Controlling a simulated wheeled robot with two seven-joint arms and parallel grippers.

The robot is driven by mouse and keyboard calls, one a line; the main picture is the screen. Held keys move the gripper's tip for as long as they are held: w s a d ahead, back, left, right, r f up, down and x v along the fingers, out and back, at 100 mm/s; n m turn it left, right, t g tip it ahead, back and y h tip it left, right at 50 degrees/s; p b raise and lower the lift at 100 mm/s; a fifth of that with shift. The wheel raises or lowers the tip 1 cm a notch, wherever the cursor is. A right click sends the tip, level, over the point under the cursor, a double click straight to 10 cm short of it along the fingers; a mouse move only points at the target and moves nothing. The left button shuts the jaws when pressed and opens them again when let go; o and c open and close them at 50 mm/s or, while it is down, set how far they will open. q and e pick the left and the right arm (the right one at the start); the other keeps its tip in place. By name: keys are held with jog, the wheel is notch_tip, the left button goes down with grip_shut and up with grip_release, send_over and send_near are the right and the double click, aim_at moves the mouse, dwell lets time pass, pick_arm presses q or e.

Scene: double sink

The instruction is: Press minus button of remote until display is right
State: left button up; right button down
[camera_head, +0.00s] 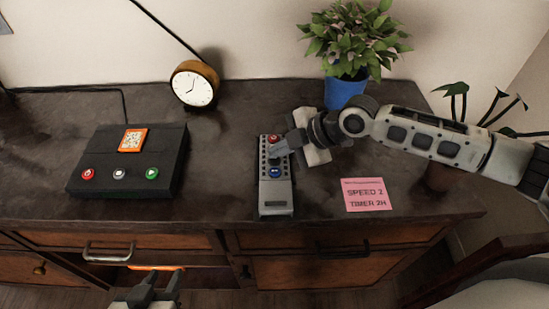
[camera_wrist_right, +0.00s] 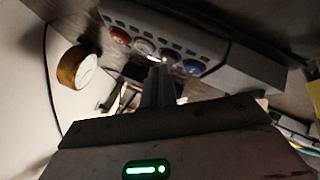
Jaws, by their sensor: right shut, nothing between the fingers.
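The grey remote (camera_head: 277,195) lies on the dark cabinet top, with a red button near its far end and a blue button nearer the front. It also shows in the right wrist view (camera_wrist_right: 245,68), with a pale button between the red and blue ones. My right gripper (camera_head: 281,148) is shut and empty, its tips over the remote between the red and blue buttons. In the right wrist view its fingers (camera_wrist_right: 158,72) reach close to the pale button; I cannot tell whether they touch. My left gripper (camera_head: 156,285) is open and empty, low before the drawers. I cannot read any display.
A pink note (camera_head: 366,195) reading "SPEED 2 TIMER 2H" lies right of the remote. A black box (camera_head: 107,180) with an orange label and three buttons stands left. A clock (camera_head: 194,87) and a potted plant (camera_head: 345,91) stand behind. The left drawer seems ajar.

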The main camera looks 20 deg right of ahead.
jog(key=shift+f+b, duration=0.3)
jog(key=shift+f, duration=0.2)
dwell(0.7)
jog(key=shift+r, duration=0.15)
jog(key=shift+r+p, duration=0.8)
jog(key=shift+p, duration=0.05)
notch_tip(320, 180, up, 5)
jog(key=p, duration=0.4)
jog(key=shift+s+f, duration=0.1)
dwell(0.7)
